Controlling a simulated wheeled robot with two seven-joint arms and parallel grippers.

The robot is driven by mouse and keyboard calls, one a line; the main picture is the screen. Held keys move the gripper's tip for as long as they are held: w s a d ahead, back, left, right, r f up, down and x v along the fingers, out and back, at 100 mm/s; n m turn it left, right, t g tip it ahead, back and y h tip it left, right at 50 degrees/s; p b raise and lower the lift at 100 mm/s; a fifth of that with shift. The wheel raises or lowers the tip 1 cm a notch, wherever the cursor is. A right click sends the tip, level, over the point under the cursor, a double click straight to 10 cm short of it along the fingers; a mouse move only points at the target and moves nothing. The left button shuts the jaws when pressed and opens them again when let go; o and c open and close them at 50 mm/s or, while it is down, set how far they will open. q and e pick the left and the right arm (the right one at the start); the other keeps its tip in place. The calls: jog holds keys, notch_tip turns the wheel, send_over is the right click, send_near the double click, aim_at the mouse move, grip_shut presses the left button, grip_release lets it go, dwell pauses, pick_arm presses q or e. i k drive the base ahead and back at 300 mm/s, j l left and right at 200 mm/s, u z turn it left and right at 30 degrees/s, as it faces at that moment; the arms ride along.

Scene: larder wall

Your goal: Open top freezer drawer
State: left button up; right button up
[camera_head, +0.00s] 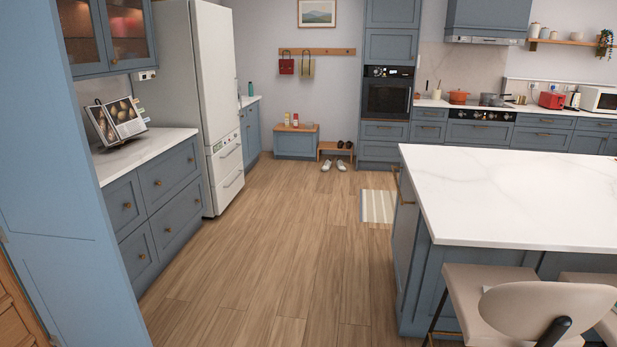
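A tall white fridge-freezer (217,80) stands on the left side of the kitchen, beyond the blue counter units. Its lower part has two freezer drawers, one above the other. The top freezer drawer (227,155) looks shut, with a horizontal handle near its upper edge. The lower drawer (230,187) below it also looks shut. The fridge front is seen at a steep angle. Neither of my grippers shows in this view.
A white-topped island (520,190) with beige stools (490,300) fills the right. Blue drawer units (160,185) line the left, before the fridge. The wooden floor (285,240) between them is clear. A striped mat (377,206), shoes (334,164) and a small bench (335,148) lie farther back.

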aim_at(221, 164)
jog(key=i, duration=7.35)
jog(key=i+u, duration=0.25)
jog(key=u, duration=0.15)
jog(key=i+l+u, duration=0.1)
jog(key=u, duration=0.3)
jog(key=i+l+u, duration=0.25)
jog(key=u, duration=0.15)
jog(key=i, duration=0.1)
